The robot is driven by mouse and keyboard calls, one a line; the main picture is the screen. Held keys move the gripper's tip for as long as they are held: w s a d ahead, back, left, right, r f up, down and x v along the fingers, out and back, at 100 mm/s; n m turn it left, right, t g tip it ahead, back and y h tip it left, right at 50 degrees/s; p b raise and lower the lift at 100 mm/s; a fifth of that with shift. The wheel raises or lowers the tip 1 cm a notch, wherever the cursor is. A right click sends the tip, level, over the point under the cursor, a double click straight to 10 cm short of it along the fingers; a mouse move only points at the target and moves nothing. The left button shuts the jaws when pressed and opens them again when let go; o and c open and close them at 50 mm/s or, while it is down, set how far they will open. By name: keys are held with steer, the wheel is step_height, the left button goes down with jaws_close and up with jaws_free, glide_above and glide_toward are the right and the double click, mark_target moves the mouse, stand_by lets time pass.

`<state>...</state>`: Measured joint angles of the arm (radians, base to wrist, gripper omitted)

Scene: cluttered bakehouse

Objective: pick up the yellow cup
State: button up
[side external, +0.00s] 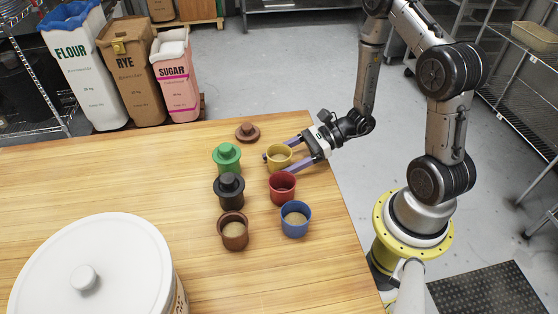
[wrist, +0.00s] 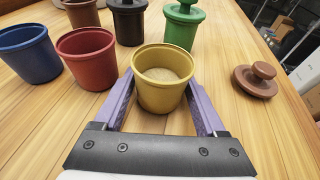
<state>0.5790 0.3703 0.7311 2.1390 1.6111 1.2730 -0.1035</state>
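The yellow cup (side external: 279,157) is upright near the right edge of the wooden table, with pale contents inside. In the wrist view the yellow cup (wrist: 162,90) is between the two purple fingers of my gripper (wrist: 160,85), one on each side below the rim. In the side view my gripper (side external: 279,152) reaches in from the right with its fingers spread around the cup. I see no clear gap between fingers and cup, and cannot tell whether they press on it. The cup looks to be at table level; its base contact is unclear.
A red cup (side external: 283,188) stands close to the yellow one, with a blue cup (side external: 295,219) beyond. Lidded green (side external: 227,158) and black (side external: 229,190) cups and an open brown cup (side external: 233,231) form another row. A brown lid (side external: 247,132) lies loose. A large white canister (side external: 95,270) stands front left.

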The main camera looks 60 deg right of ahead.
steer(key=c, duration=0.9)
steer(key=shift+r, duration=0.15)
